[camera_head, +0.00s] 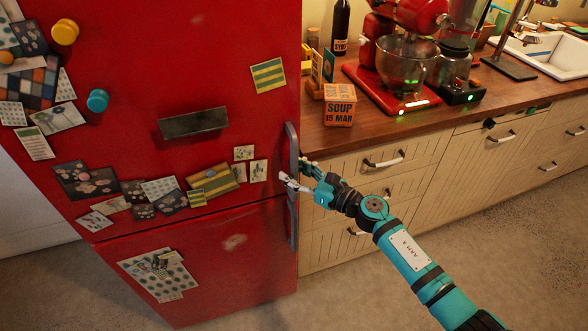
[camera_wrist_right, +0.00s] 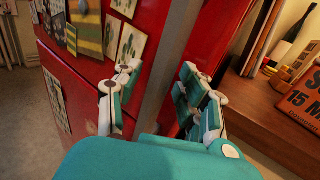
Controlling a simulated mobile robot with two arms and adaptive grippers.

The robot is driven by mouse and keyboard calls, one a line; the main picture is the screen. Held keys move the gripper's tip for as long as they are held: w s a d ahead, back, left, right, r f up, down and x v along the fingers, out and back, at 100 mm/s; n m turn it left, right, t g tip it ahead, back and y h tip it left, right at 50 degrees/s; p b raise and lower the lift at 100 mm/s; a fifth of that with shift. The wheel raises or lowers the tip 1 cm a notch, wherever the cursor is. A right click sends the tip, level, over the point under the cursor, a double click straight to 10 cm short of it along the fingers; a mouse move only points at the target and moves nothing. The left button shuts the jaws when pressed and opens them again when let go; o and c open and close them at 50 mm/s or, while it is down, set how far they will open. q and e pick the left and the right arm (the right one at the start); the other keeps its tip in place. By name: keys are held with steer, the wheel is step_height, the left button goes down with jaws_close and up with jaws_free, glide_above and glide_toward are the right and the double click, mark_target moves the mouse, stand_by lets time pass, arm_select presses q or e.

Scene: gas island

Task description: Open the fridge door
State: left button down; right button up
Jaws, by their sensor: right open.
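The red fridge (camera_head: 150,95) stands at the left with its upper door shut. A grey vertical handle (camera_head: 291,145) runs down the right edge of that door. It also shows in the wrist view (camera_wrist_right: 178,60) as a grey bar. My right gripper (camera_head: 301,174) is open at the lower part of this handle. In the wrist view the fingers of my right gripper (camera_wrist_right: 160,92) stand on either side of the bar, with gaps showing. The palm hides the bar's lower part. My left gripper is not in view.
The lower fridge door (camera_head: 220,265) has its own handle (camera_head: 293,228) just below. A wooden counter (camera_head: 340,140) with a soup box (camera_head: 339,104) and a red mixer (camera_head: 395,60) stands right of the fridge. Drawers with handles (camera_head: 384,162) lie below it. The floor (camera_head: 400,290) in front is clear.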

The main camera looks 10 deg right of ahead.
steer(key=shift+w, duration=0.1)
jaws_close()
steer(key=shift+a, duration=0.1)
stand_by(0.6)
